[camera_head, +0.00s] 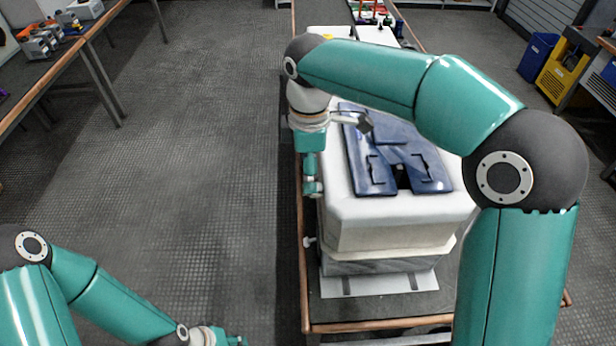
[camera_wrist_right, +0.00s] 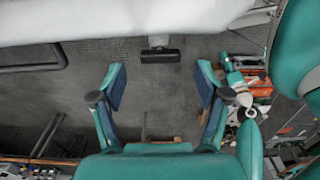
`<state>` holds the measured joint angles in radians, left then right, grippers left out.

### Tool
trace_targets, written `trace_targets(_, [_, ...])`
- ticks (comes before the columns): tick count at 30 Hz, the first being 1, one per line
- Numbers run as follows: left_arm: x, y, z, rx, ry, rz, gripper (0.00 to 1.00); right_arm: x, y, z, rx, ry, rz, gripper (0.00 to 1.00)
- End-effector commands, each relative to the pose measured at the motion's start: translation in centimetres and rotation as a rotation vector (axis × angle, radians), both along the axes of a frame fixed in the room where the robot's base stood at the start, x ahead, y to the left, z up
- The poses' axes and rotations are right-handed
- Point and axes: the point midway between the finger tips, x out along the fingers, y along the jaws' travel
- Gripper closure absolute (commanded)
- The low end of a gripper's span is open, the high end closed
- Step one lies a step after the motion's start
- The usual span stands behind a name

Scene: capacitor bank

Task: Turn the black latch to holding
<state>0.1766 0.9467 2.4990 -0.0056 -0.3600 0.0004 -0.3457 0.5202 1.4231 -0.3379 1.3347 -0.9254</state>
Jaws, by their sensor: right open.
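The black latch (camera_wrist_right: 160,56) shows in the right wrist view as a short dark bar on a pale stem, just under the white housing. It lies crosswise in the picture, beyond the fingertips and roughly centred between them. My right gripper (camera_wrist_right: 161,78) is open and empty, with a finger on each side of the gap, apart from the latch. In the head view my right gripper (camera_head: 313,188) hangs by the left side of the white housing (camera_head: 390,225); I cannot make out the black bar there. My left gripper (camera_head: 232,340) is cut off at the bottom edge.
The housing has a blue panel (camera_head: 430,183) on top and stands on a bench (camera_head: 320,318) with a wooden edge. My right arm reaches over it. The floor (camera_head: 200,150) left of the bench is clear. Another bench with items stands at the far left.

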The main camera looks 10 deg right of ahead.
Motion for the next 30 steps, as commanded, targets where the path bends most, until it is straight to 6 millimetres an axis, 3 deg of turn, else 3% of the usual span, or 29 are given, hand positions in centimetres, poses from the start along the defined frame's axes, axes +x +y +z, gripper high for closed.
trace_targets(6, [0.0,0.0,0.1,0.000,0.000,0.000,0.60,0.0,0.0,-2.5,-0.002,0.001,0.000,0.25])
trace_targets(17, [0.0,0.0,0.1,0.000,0.000,0.000,0.60,0.0,0.0,-3.0,0.000,0.000,-0.001,0.25])
trace_targets(28, [0.0,0.0,0.1,0.000,0.000,0.000,0.60,0.0,-0.1,-2.9,0.000,-0.001,-0.002,0.83])
trace_targets(30, [0.0,0.0,0.1,0.000,0.000,0.000,0.60,0.0,-0.1,-2.9,0.000,-0.001,-0.003,0.85])
